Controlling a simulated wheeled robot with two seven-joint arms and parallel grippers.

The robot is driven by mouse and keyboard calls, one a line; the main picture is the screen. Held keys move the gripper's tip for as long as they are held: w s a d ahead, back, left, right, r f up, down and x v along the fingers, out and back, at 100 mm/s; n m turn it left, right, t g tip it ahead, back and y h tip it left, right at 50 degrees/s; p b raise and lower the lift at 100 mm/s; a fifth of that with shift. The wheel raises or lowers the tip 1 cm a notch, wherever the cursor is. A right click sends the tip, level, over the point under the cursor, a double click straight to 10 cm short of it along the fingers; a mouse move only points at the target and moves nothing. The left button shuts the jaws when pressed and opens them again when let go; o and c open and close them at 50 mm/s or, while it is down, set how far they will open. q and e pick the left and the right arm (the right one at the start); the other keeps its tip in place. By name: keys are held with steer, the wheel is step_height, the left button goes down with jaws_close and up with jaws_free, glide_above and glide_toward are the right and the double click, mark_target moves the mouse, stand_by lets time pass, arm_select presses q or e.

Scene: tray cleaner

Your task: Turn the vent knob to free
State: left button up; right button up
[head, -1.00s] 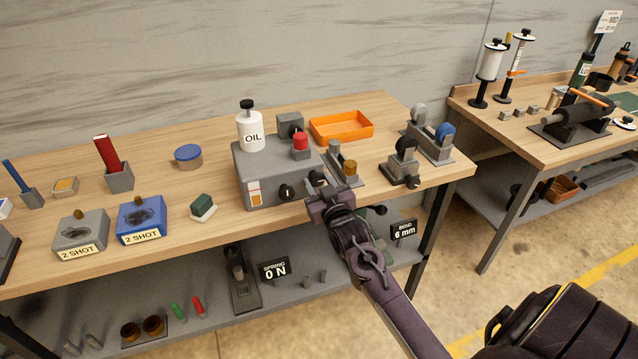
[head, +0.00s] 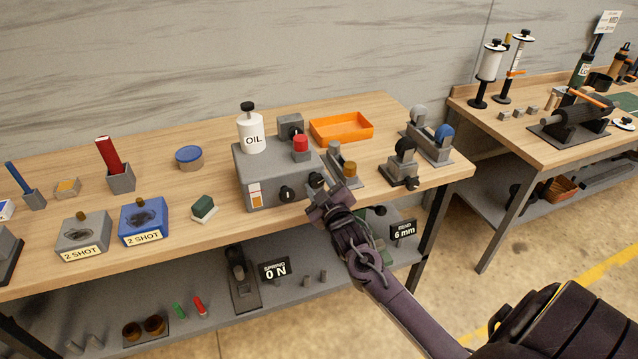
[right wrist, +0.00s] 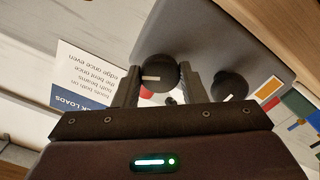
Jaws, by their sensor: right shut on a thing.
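The grey box (head: 262,170) stands on the near bench with two black knobs on its front face. The right-hand knob (head: 316,179) is between the fingers of my right gripper (head: 321,194). In the right wrist view the fingers (right wrist: 156,80) are shut on this knob (right wrist: 158,70), whose white pointer mark shows. The other knob (head: 287,193) is free; it also shows in the right wrist view (right wrist: 230,83). I cannot read any knob marking, so I cannot tell which position is free. My left gripper is out of view.
A white oil bottle (head: 251,133) and a red button (head: 300,143) are on top of the box. An orange tray (head: 341,128) stands behind, and roller stands (head: 401,162) are to the right. The lower shelf (head: 210,290) holds small parts.

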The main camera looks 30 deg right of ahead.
steer(key=n+p, duration=0.1)
steer(key=n, duration=0.5)
steer(key=shift+n, duration=0.3)
steer(key=n+p, duration=0.1)
steer(key=n, duration=0.5)
steer(key=shift+p, duration=0.35)
steer(key=o, duration=1)
